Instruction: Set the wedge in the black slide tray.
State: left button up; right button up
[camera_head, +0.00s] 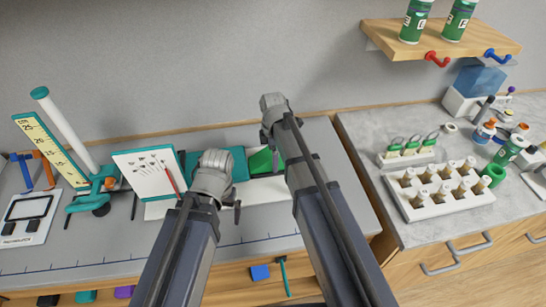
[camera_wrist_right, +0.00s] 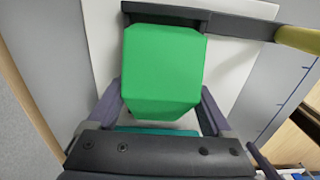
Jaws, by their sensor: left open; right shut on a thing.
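The green wedge (camera_wrist_right: 163,65) is between the fingers of my right gripper (camera_wrist_right: 160,105), which is shut on it. It also shows in the head view (camera_head: 262,161), partly behind my right arm. Beyond the wedge in the right wrist view is a dark bar with a raised edge (camera_wrist_right: 240,26); I cannot tell whether it is the black slide tray, or whether the wedge touches it. My left gripper (camera_head: 229,190) is open, in front of the teal panel and left of the wedge; its fingertips are hard to make out.
A white board with drawn marks (camera_head: 146,172) leans left of my left gripper. A ruler stand (camera_head: 48,148) is at the far left. A white rack of corked vials (camera_head: 438,190) stands on the right counter. A yellow-ended piece (camera_wrist_right: 300,39) adjoins the dark bar.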

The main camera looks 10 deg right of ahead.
pick_arm(q)
jog(key=shift+f, duration=0.15)
pick_arm(e)
jog(key=shift+s+f, duration=0.1)
jog(key=shift+s, duration=0.05)
dwell(0.5)
pick_arm(q)
jog(key=shift+s, duration=0.1)
pick_arm(e)
jog(key=o, duration=1.2)
pick_arm(q)
jog(key=shift+r+p, duration=0.45)
jog(key=shift+r, duration=0.1)
pick_arm(e)
jog(key=shift+o, duration=0.2)
jog(key=shift+r, duration=0.5)
notch_tip(320, 180, up, 7)
jog(key=p, duration=0.7)
pick_arm(q)
notch_tip(320, 180, up, 7)
jog(key=shift+f, duration=0.1)
notch_tip(320, 180, down, 8)
jog(key=b, duration=0.8)
pick_arm(e)
notch_tip(320, 180, down, 8)
jog(key=shift+f, duration=0.1)
